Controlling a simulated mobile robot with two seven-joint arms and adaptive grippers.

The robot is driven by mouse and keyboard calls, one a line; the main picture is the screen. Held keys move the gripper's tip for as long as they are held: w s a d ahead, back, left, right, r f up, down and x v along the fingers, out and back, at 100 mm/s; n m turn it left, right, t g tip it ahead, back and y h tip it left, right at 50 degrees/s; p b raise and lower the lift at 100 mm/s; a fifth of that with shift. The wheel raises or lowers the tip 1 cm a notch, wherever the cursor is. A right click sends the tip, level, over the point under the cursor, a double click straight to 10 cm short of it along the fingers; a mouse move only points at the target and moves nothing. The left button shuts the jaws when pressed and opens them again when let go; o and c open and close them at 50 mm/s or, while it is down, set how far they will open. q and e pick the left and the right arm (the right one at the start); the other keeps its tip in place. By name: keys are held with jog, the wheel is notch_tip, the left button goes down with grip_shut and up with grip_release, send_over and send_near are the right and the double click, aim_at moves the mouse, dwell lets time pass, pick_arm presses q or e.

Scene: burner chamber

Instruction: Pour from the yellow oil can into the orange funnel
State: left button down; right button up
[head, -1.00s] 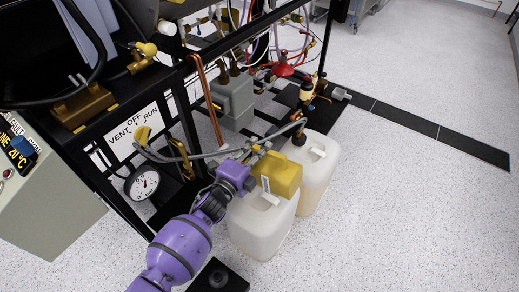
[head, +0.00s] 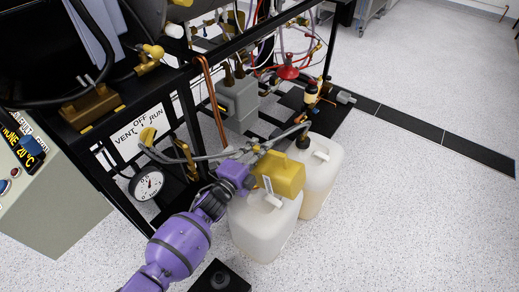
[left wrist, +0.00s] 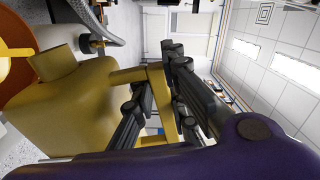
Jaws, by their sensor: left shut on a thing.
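The yellow oil can (head: 285,172) is in the middle of the head view, above the white jerrycans. My left gripper (head: 246,178) is shut on its handle, which shows between the dark fingers in the left wrist view (left wrist: 152,98). In that view the can body (left wrist: 75,108) lies to the left, tipped, with its neck pointing towards the floor side. Part of an orange rounded thing, seemingly the orange funnel (left wrist: 14,62), shows beside the neck at the left edge. I cannot make out the funnel in the head view, and no stream is visible. My right gripper is out of view.
Two white jerrycans (head: 262,228) stand on the floor under and beside the can. A black frame with hoses, a gauge (head: 147,183) and a grey box (head: 238,102) stands behind and left. The speckled floor (head: 430,210) on the right is clear.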

pick_arm(q)
jog(key=shift+a, duration=0.1)
jog(key=shift+w+a+r+n, duration=0.1)
jog(key=shift+w+a+n, duration=0.3)
jog(key=shift+n, duration=0.2)
jog(key=shift+a, duration=0.1)
jog(key=shift+w+a+n, duration=0.25)
jog(key=shift+a+n, duration=0.15)
jog(key=shift+n, duration=0.1)
jog(key=shift+a, duration=0.2)
jog(key=shift+w+a+n, duration=0.35)
jog(key=shift+a+n, duration=0.1)
jog(key=shift+n, duration=0.15)
jog(key=shift+d, duration=0.1)
